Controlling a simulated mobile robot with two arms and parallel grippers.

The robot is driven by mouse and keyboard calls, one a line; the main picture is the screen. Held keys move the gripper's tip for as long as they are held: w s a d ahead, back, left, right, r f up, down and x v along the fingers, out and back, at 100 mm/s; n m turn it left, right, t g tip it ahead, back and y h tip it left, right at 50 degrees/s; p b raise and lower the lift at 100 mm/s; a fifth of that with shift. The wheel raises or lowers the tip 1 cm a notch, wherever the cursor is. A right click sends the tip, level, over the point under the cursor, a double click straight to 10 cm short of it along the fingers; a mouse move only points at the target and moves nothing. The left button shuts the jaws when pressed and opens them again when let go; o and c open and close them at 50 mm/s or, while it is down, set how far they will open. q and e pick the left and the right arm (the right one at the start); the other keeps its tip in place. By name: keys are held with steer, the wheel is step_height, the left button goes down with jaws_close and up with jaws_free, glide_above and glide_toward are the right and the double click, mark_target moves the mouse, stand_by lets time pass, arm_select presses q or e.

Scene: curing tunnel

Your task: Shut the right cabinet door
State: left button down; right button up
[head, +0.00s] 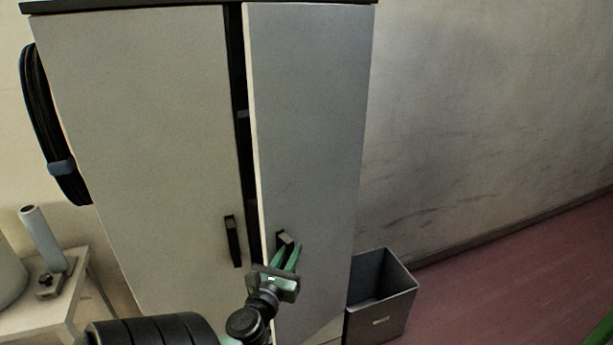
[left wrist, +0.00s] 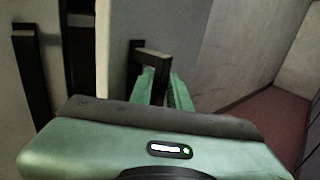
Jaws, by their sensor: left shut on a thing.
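The grey right cabinet door (head: 310,120) stands slightly ajar. A dark gap (head: 241,130) shows between its pale free edge and the left cabinet door (head: 140,140), which looks closed. The dark handle (head: 285,238) of the right door is low near its free edge; it also shows in the left wrist view (left wrist: 150,52). My left gripper (head: 288,252) is shut on this handle, with its green fingers (left wrist: 161,82) around its lower part. The gripper hides the handle's lower end. My right gripper is not in view.
A grey open bin (head: 382,300) stands at the cabinet's right side by the wall. A coiled black hose (head: 50,130) hangs at the cabinet's left side. A small pale table (head: 70,300) with a grey cylinder (head: 43,238) is at left.

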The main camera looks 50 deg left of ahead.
arm_select(q)
steer(key=a+m+t+h, duration=0.1)
steer(key=a+h, duration=0.1)
steer(key=a, duration=0.9)
steer(key=shift+s, duration=0.2)
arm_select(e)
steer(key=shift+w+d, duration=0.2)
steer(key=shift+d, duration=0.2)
arm_select(q)
steer(key=shift+a+r, duration=0.15)
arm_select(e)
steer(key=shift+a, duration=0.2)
arm_select(q)
steer(key=c, duration=1.5)
jaws_free()
steer(key=shift+s, duration=0.1)
steer(key=b+v, duration=0.1)
steer(key=v, duration=0.6)
steer(key=shift+s+d+b, duration=0.25)
steer(key=shift+b, duration=0.15)
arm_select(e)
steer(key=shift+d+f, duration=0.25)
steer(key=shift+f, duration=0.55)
